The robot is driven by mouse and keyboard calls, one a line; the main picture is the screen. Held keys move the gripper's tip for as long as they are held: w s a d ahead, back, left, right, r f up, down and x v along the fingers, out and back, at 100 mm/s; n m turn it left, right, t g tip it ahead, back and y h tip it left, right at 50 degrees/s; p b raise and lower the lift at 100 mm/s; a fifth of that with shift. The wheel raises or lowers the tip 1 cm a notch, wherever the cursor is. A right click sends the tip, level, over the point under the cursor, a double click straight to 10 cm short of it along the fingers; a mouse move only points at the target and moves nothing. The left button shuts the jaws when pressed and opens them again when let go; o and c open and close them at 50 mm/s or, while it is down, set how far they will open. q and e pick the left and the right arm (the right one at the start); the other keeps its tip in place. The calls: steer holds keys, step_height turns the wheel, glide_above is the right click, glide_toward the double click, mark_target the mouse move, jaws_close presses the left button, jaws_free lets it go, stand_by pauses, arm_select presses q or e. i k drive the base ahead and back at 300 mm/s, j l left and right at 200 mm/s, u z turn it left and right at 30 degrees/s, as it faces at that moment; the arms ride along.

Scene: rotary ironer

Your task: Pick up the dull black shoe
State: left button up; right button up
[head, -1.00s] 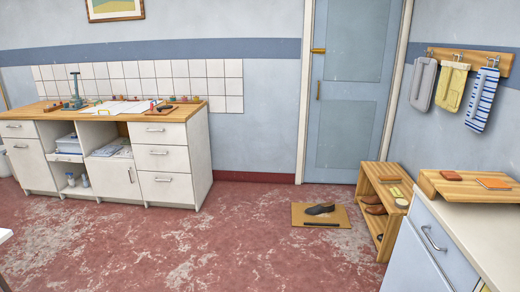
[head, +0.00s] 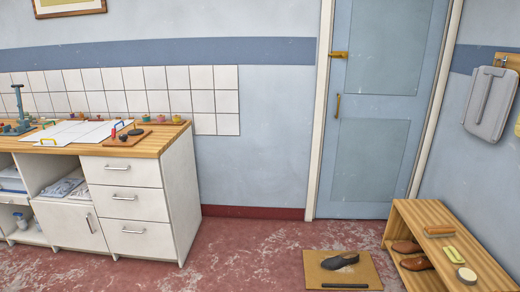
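The dull black shoe (head: 341,261) lies on a flat brown mat (head: 315,277) on the red floor, in front of the blue door. A dark bar (head: 345,286) lies on the mat's near edge. Neither of my grippers shows in the head view.
A wooden shoe rack (head: 458,240) stands right of the mat, with brown shoes (head: 416,263) inside and small items on top. A white cabinet with a wooden worktop (head: 160,141) stands at the left. Red floor (head: 245,255) between cabinet and mat is clear.

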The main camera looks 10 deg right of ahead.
mark_target(340, 262)
steer(key=i, duration=2)
steer(key=i+j+z, duration=0.1)
steer(key=i+z, duration=0.4)
steer(key=i+j+z, duration=0.3)
steer(key=i+z, duration=0.2)
steer(key=i+j+z, duration=0.5)
steer(key=k+l, duration=0.1)
